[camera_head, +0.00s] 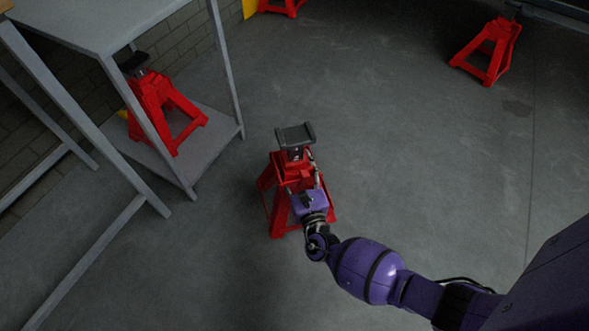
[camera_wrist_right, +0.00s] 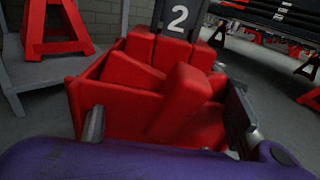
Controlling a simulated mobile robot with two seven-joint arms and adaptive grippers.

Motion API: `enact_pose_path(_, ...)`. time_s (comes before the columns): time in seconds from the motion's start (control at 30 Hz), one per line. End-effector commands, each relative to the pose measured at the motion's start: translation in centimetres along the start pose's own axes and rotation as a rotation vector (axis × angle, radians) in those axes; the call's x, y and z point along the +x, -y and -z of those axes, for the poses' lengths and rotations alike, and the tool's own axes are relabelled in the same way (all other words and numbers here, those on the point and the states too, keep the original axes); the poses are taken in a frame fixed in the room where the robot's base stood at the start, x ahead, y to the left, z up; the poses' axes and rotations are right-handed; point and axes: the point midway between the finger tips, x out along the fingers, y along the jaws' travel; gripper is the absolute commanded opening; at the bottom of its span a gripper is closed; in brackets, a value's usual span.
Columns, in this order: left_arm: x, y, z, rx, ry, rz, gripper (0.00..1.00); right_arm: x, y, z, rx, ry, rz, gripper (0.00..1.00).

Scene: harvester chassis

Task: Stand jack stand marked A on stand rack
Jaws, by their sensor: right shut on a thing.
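My right gripper (camera_head: 306,192) is shut on a red jack stand (camera_head: 281,213) with a black saddle on top. The jack stand is upright, in the middle of the head view. In the right wrist view its red top (camera_wrist_right: 120,117) lies between my fingers, and its dark post bears a white 2. I see no letter A on it. I cannot tell whether its feet touch the floor. The grey stand rack (camera_head: 202,155) is at the left; its low shelf holds another red jack stand (camera_head: 155,107). My left gripper is not in view.
A grey table-like top (camera_head: 95,22) with metal legs overhangs the low shelf. Another red jack stand (camera_head: 487,50) stands at the upper right, and part of one (camera_head: 283,7) shows at the top edge. Open concrete floor lies between.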

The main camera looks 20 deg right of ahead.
Motion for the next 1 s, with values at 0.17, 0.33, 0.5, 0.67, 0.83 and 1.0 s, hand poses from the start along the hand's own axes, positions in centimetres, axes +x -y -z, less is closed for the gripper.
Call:
enact_pose_path(0.17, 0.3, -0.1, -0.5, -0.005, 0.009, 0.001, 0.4, 1.1, 0.0, -0.5, 0.002, 0.026, 0.003, 0.0)
enact_pose_path(0.33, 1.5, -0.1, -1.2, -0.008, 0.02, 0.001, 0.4, 1.4, 0.1, 1.1, 0.0, 0.024, 0.003, 0.0)
enact_pose_path(0.5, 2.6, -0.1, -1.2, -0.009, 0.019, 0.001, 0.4, 1.4, 0.1, 2.5, 0.002, 0.024, 0.003, 0.0)
enact_pose_path(0.67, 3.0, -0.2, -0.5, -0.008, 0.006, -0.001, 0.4, 1.4, 0.1, 2.8, 0.002, 0.027, 0.003, 0.0)
enact_pose_path(0.83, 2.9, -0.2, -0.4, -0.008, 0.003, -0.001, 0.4, 1.4, 0.1, 2.8, 0.002, 0.026, 0.003, 0.0)
enact_pose_path(1.0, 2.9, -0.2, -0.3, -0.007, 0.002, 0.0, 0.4, 0.8, 0.3, 3.8, -0.001, 0.003, 0.001, 0.65)
